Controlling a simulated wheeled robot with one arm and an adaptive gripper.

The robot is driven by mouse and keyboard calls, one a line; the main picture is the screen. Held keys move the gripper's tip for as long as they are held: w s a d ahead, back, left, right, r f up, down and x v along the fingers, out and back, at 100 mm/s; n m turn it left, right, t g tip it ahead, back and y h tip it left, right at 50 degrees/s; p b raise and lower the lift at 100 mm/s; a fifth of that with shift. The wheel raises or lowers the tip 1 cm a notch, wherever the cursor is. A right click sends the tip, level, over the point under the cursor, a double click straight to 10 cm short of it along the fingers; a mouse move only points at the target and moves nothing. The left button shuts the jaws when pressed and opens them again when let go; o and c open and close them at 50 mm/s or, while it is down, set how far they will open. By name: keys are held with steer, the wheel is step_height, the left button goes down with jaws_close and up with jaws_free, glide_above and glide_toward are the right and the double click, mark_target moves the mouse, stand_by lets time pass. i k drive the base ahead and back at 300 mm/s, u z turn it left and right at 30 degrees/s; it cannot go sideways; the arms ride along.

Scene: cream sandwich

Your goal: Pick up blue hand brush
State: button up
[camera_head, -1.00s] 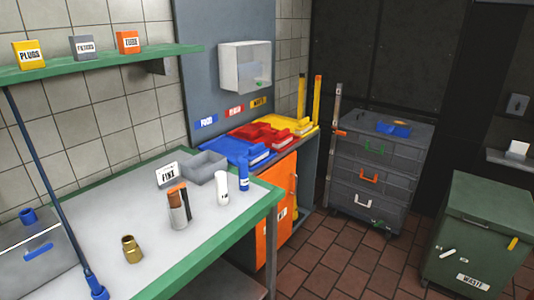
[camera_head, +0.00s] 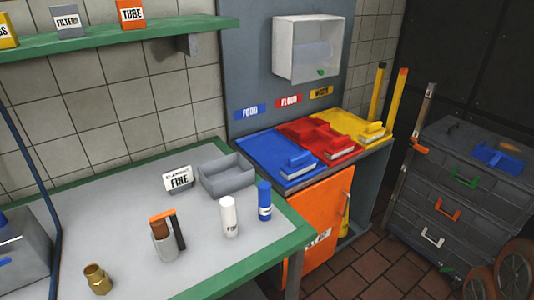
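The blue hand brush (camera_head: 297,161), a small blue block with a pale bristle strip, lies on the front right part of the blue mat or tray (camera_head: 262,150) labelled as the food section. A red brush (camera_head: 338,143) with a pale strip lies on the red tray to its right, and a yellow one (camera_head: 374,131) lies on the yellow tray further right. My gripper is not in view. Nothing covers the blue brush.
The green-edged table (camera_head: 110,225) in front holds a grey tray (camera_head: 228,180), white and blue bottles, a holder and a brass fitting. An orange cabinet door (camera_head: 318,215) is below the trays. A grey drawer cart (camera_head: 455,185) stands right, with round wheel-like shapes (camera_head: 515,272) before it.

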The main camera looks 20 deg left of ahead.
mark_target(299, 165)
steer(key=u, duration=0.95)
steer(key=i, duration=1)
steer(key=u, duration=1.05)
